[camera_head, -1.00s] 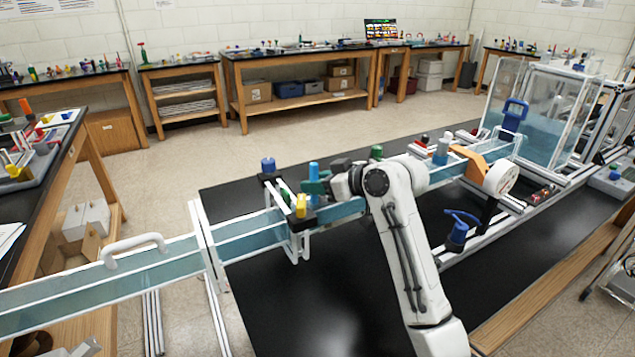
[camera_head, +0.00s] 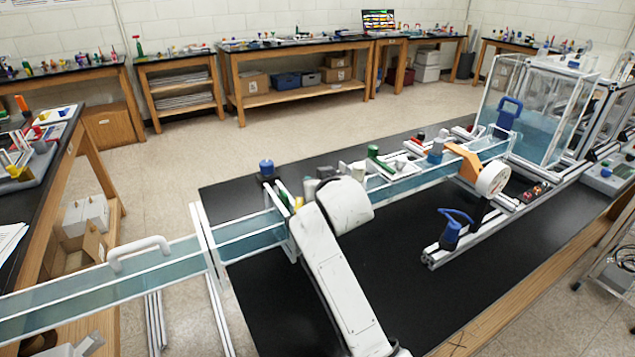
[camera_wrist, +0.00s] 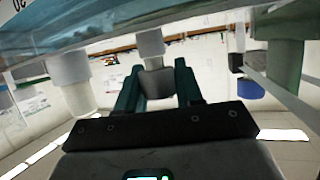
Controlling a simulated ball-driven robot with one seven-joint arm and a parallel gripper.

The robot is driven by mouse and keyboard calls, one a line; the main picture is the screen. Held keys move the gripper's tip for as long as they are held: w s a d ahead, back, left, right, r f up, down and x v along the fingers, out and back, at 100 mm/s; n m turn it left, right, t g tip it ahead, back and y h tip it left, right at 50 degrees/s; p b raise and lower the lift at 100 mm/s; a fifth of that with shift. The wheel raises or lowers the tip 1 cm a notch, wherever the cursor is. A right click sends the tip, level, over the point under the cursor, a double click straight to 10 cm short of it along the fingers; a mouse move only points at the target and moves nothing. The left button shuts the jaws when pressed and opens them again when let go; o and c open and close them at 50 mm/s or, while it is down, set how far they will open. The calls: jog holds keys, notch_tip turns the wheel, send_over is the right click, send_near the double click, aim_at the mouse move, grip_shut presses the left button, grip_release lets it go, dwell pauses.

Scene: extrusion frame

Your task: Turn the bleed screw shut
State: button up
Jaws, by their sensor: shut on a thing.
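In the wrist view a dark grey knob (camera_wrist: 156,84) on a light grey stem (camera_wrist: 151,45) appears to be the bleed screw. The stem meets the water channel (camera_wrist: 100,25) at the top of that picture. My gripper (camera_wrist: 156,73) has its two dark green fingers on either side of the knob, shut on it. In the head view my arm covers the gripper and the knob. The channel (camera_head: 250,232) there runs on both sides of my arm. How far the screw is turned cannot be told.
In the wrist view a pale cylinder (camera_wrist: 75,85) stands left of my gripper, and a green part (camera_wrist: 286,65) and a blue knob (camera_wrist: 249,90) stand right. In the head view a blue-handled valve (camera_head: 451,232) stands right of my arm.

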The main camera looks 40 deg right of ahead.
jog(key=shift+f+m+g+h+b, duration=0.1)
jog(key=shift+m+g+h+b, duration=0.4)
jog(key=shift+m+h, duration=0.25)
jog(key=shift+s+m, duration=0.1)
jog(key=shift+m, duration=0.15)
jog(key=o, duration=1)
jog(key=shift+d, duration=0.1)
